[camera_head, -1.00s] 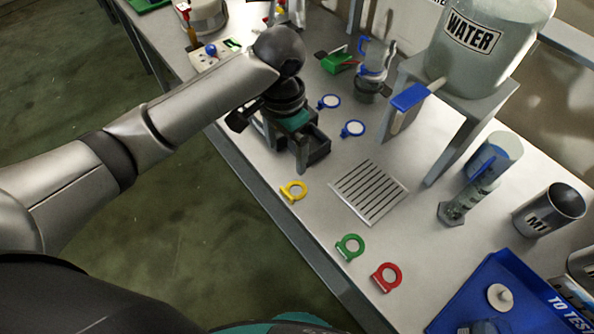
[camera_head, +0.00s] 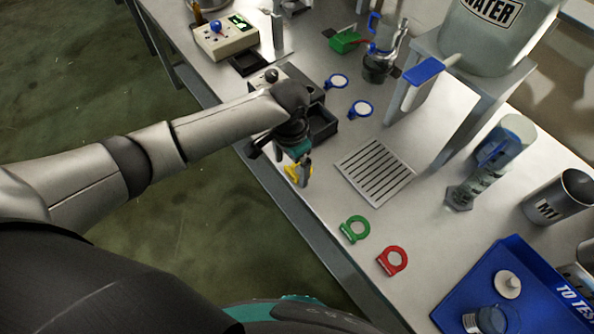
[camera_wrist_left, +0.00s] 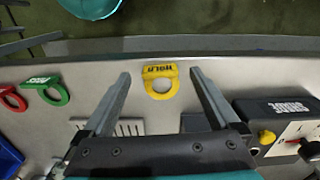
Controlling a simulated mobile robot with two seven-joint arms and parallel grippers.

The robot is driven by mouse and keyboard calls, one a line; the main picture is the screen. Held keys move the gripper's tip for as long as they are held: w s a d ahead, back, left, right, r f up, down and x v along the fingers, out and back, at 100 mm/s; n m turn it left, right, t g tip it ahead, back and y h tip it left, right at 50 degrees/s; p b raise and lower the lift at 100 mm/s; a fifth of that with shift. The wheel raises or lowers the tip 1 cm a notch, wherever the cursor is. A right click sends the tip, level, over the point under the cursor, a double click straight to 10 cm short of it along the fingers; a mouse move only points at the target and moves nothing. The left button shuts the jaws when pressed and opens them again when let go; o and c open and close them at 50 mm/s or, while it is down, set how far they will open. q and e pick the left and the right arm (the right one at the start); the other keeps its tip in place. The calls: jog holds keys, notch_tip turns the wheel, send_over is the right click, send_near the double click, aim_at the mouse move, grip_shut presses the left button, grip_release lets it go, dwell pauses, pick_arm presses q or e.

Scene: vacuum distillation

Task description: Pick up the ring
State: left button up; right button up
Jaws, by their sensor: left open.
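Three flat rings show in the left wrist view. A yellow ring marked HOLD (camera_wrist_left: 160,82) lies between the two fingers of my open left gripper (camera_wrist_left: 158,80), apart from both. A green ring (camera_wrist_left: 45,90) and a red ring (camera_wrist_left: 12,100) lie off to the left. In the head view the yellow ring (camera_head: 298,174) is partly hidden by my left gripper (camera_head: 292,168), which is above it near the table's front edge. The green ring (camera_head: 354,230) and red ring (camera_head: 393,261) lie farther right on the table. My right gripper is not in view.
A slotted metal plate (camera_head: 375,172) lies right of the gripper. A dark box (camera_head: 322,124) stands close behind it. Two blue-rimmed discs (camera_head: 337,81) lie beyond. A blue tray (camera_head: 455,303) is at the right front. The table around the green and red rings is clear.

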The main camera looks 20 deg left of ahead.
pick_arm(q)
jog(key=shift+f, duration=0.5)
jog(key=c, duration=1.4)
jog(key=shift+r, duration=0.2)
